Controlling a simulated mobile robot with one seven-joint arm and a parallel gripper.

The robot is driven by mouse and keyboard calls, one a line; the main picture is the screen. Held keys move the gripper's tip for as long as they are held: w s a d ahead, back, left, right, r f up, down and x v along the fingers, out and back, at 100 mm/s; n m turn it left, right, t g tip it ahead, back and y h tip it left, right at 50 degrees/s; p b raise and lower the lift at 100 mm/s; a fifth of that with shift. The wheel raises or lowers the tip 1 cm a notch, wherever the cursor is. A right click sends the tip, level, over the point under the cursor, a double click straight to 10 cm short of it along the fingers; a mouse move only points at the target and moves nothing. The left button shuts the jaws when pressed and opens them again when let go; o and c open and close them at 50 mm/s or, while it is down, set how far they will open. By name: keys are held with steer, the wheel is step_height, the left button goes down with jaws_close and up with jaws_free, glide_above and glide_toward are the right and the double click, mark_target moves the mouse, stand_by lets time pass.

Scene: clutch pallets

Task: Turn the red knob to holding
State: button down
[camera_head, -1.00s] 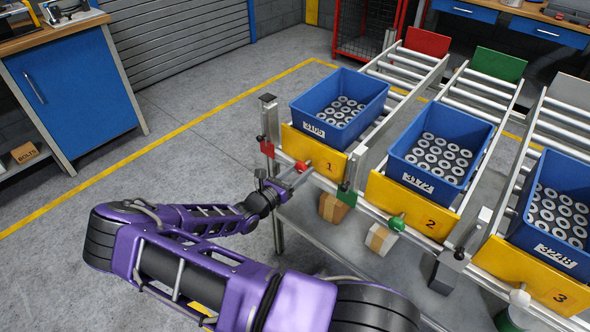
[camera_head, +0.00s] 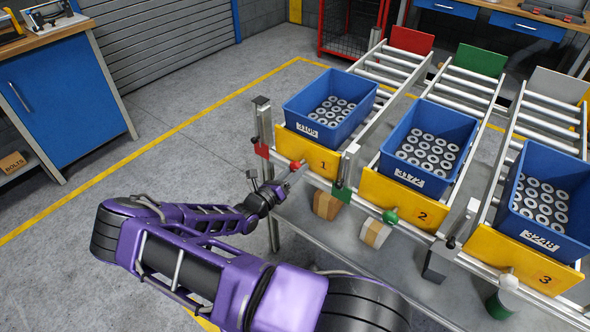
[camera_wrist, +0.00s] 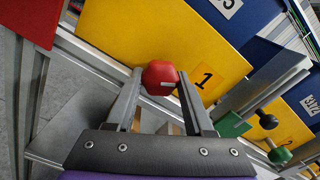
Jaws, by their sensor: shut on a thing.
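The red knob (camera_wrist: 160,77) is on the front of lane 1, below the yellow panel (camera_wrist: 150,35) marked 1. In the wrist view it sits between the fingertips of my gripper (camera_wrist: 160,82), which is shut on it. No mark reading "holding" can be made out in either view.
Blue bins of grey rings stand on roller lanes 1 (camera_head: 330,108), 2 (camera_head: 428,145) and 3 (camera_head: 545,205). A green knob (camera_head: 390,216) is on lane 2. Red (camera_head: 262,151) and green (camera_head: 341,193) plates flank lane 1. Open floor lies left.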

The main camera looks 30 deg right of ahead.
steer(key=shift+c, duration=1.4)
jaws_free()
steer(key=shift+a, duration=0.1)
steer(key=v, duration=1.7)
steer(key=shift+a, duration=0.1)
